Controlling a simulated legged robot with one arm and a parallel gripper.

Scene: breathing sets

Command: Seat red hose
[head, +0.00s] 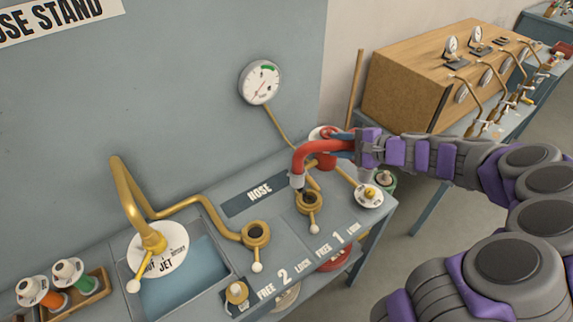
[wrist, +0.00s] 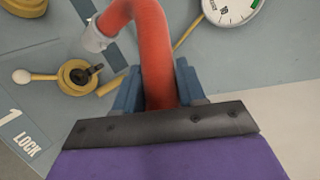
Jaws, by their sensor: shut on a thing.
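The red hose (head: 318,148) is a bent tube with a pale grey end cuff (head: 297,181). My gripper (head: 343,150) is shut on the hose, with blue fingers on both sides of it in the wrist view (wrist: 155,90). The cuff points down, close above and slightly left of the brass socket (head: 309,203) at position 1. In the wrist view the cuff (wrist: 95,38) appears apart from this socket (wrist: 78,77), which has a dark centre.
A second brass socket (head: 256,234) at position 2 stands left, beside a sink with a brass pipe (head: 130,195). A round gauge (head: 261,83) is on the wall behind. A white dial (head: 369,195) sits at the bench's right end. A wooden cabinet (head: 420,85) stands farther right.

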